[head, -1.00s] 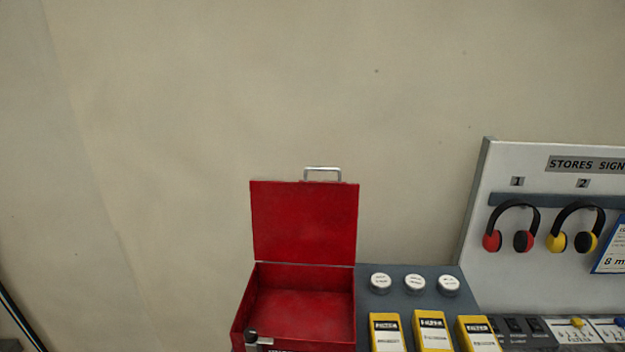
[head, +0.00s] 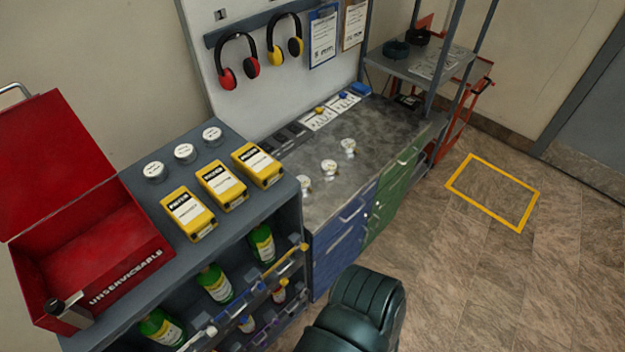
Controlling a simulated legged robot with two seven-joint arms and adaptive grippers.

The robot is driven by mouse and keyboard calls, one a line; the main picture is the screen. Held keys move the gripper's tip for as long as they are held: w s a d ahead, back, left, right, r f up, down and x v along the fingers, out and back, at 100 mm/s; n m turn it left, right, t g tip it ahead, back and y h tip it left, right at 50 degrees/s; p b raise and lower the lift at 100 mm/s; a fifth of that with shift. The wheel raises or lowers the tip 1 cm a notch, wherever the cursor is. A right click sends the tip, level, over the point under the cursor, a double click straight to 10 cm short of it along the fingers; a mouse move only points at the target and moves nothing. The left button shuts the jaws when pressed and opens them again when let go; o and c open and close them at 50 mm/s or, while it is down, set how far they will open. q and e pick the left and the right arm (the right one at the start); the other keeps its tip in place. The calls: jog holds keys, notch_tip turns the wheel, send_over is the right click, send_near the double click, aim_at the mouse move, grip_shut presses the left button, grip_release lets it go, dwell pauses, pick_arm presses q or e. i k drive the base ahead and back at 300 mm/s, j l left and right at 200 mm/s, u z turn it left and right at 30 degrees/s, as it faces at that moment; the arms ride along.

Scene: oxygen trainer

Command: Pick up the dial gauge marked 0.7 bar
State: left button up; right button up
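Three small round pieces with pale faces stand in a row on the grey workbench top: a near one (head: 304,184), a middle one (head: 329,167) and a far one (head: 348,146). They look like dial gauges. Three white-topped round pieces, left (head: 155,170), middle (head: 184,152) and right (head: 212,135), stand on the grey cabinet to their left. The markings on all of them are too small to read, so I cannot tell which one says 0.7 bar. Neither of my grippers is in view.
An open red box (head: 95,240) and several yellow packs (head: 221,186) sit on the cabinet, above green bottles (head: 215,283). A dark rounded form (head: 360,305) rises at the bottom; I cannot tell what it is. Floor is clear around a yellow outline (head: 493,191).

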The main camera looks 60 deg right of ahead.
aim_at(306, 182)
jog(key=z, duration=1.95)
jog(key=i+l+u, duration=0.1)
jog(key=l, duration=0.25)
jog(key=i+l+u, duration=0.1)
jog(key=l, duration=0.25)
jog(key=i+l+u, duration=0.1)
jog(key=i+l, duration=0.15)
jog(key=l, duration=0.15)
jog(key=i+l+u, duration=0.15)
jog(key=l, duration=0.2)
jog(key=l+u, duration=0.1)
jog(key=l, duration=0.3)
